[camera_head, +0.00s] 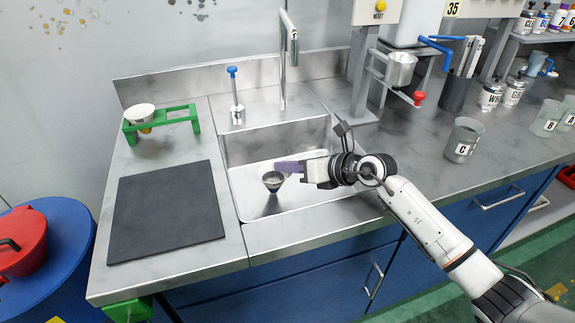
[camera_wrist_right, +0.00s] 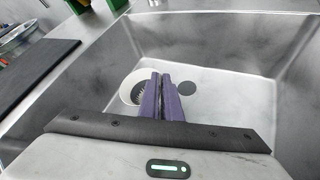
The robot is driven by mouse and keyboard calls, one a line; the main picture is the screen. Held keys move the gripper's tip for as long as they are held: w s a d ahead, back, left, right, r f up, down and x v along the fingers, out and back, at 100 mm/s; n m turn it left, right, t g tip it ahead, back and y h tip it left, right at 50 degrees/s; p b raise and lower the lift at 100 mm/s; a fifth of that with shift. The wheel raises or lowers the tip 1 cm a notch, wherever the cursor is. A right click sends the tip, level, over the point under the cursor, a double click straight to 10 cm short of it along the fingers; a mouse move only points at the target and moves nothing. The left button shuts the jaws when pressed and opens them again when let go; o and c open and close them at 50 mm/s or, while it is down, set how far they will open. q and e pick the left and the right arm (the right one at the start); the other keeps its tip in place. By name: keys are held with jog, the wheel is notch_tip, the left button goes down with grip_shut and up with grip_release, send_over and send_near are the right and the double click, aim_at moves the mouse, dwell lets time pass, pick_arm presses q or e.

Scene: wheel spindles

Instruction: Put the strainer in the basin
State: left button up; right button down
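The strainer (camera_head: 273,182), a small cone with a pale rim and darker lower part, is inside the steel basin (camera_head: 240,190), seemingly above its floor with a dark shadow below. My right gripper (camera_head: 284,167) reaches in from the right, its purple fingers at the strainer's rim. In the right wrist view, the fingers (camera_wrist_right: 160,82) are nearly together, with the strainer's round rim (camera_wrist_right: 127,92) at their left; they appear shut on its wall. The contact is partly hidden. The basin (camera_wrist_right: 225,45) surrounds both, and its dark round drain (camera_wrist_right: 187,88) is right of the fingertips. My left gripper is out of view.
A tall faucet (camera_head: 284,60) and a blue-topped pump (camera_head: 235,95) stand behind the basin. Left are a black mat (camera_head: 168,210) and a green rack (camera_head: 165,120) holding a white cup (camera_head: 140,113). A grey cup C (camera_head: 463,140) stands on the right counter.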

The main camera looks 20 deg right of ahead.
jog(key=shift+f, duration=0.35)
dwell(0.5)
jog(key=c, duration=1.9)
grip_release()
notch_tip(320, 180, up, 2)
jog(key=shift+r+p, duration=0.1)
jog(key=shift+p, duration=0.75)
notch_tip(320, 180, up, 7)
jog(key=p, duration=0.6)
jog(key=shift+p, duration=0.3)
